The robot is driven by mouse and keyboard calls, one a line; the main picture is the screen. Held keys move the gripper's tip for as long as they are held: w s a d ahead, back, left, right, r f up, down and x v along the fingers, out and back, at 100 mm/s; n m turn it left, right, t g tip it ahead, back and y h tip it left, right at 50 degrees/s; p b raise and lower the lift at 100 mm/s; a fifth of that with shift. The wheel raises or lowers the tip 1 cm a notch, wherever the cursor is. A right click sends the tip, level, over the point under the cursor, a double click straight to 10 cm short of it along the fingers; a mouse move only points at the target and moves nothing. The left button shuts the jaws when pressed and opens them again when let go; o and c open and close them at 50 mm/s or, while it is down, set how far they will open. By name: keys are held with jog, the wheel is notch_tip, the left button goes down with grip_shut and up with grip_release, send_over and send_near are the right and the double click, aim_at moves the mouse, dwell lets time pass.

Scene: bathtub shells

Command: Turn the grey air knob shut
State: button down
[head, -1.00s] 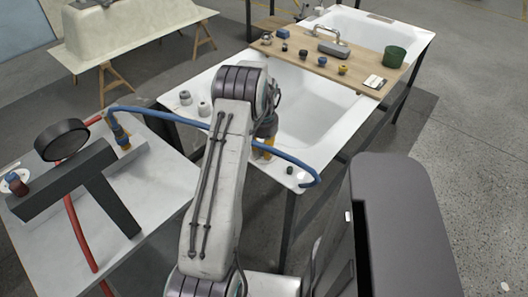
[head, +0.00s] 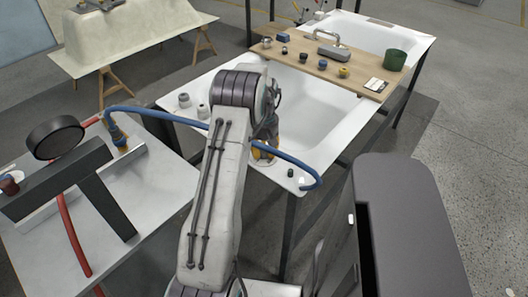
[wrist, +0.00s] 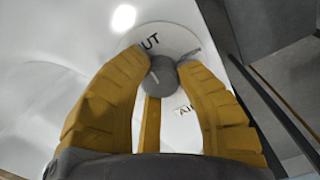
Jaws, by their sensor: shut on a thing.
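In the wrist view, the grey air knob (wrist: 163,77) stands on a round white dial plate (wrist: 146,36) on the tub rim. The plate carries the letters "UT", partly cut off by a finger. A pale mark on the knob's top points to the upper left. My gripper (wrist: 166,70) has its yellow fingers closed around the knob, with a middle finger below it. A small label starting "AI" (wrist: 183,110) is partly hidden by the right finger. In the head view, my gripper (head: 263,152) is over the near tub's rim, and my arm hides the knob.
The near white tub (head: 325,110) has a wooden board (head: 310,62) across its far end, holding several small fittings and a green cup (head: 395,60). A blue hose (head: 295,162) curves close by my gripper. Two grey knobs (head: 203,111) stand on the left rim.

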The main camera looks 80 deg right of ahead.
aim_at(264, 151)
jog(key=shift+a+f+n, duration=0.2)
jog(key=shift+a+n, duration=0.05)
jog(key=shift+n, duration=0.35)
jog(key=c, duration=0.8)
grip_release()
jog(key=shift+d+r, duration=0.1)
jog(key=shift+d, duration=0.1)
jog(key=shift+r, duration=0.6)
notch_tip(264, 151, up, 11)
jog(key=shift+f, duration=0.1)
